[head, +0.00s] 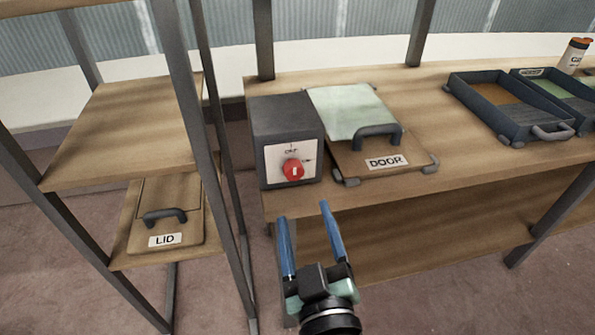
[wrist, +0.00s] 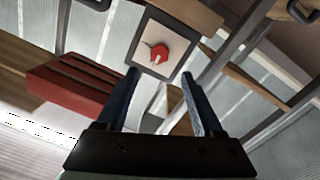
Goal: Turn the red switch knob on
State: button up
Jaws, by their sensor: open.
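The red switch knob (head: 293,169) sits on a white plate (head: 283,156) on the front of a dark grey box (head: 287,115). The box stands at the left end of the wooden bench. A white pointer mark shows on the knob, and the plate carries small lettering, with "OFF" seeming to read above the knob. In the wrist view the knob (wrist: 159,53) shows ahead, beyond the fingertips. My gripper (head: 304,210) has its two blue fingers apart and empty. It is in front of and below the box, apart from the knob.
A board marked DOOR (head: 387,162) with a handle lies right of the box. Dark trays (head: 520,130) are farther right. A shelf rack with grey posts (head: 190,100) stands left, holding a board marked LID (head: 165,240). A red slatted object (wrist: 70,85) shows in the wrist view.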

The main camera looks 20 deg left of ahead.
aim_at(294, 174)
jog(key=p+x, duration=0.1)
jog(key=x, duration=0.8)
jog(key=shift+a, duration=0.1)
jog(key=shift+c, duration=0.3)
grip_shut()
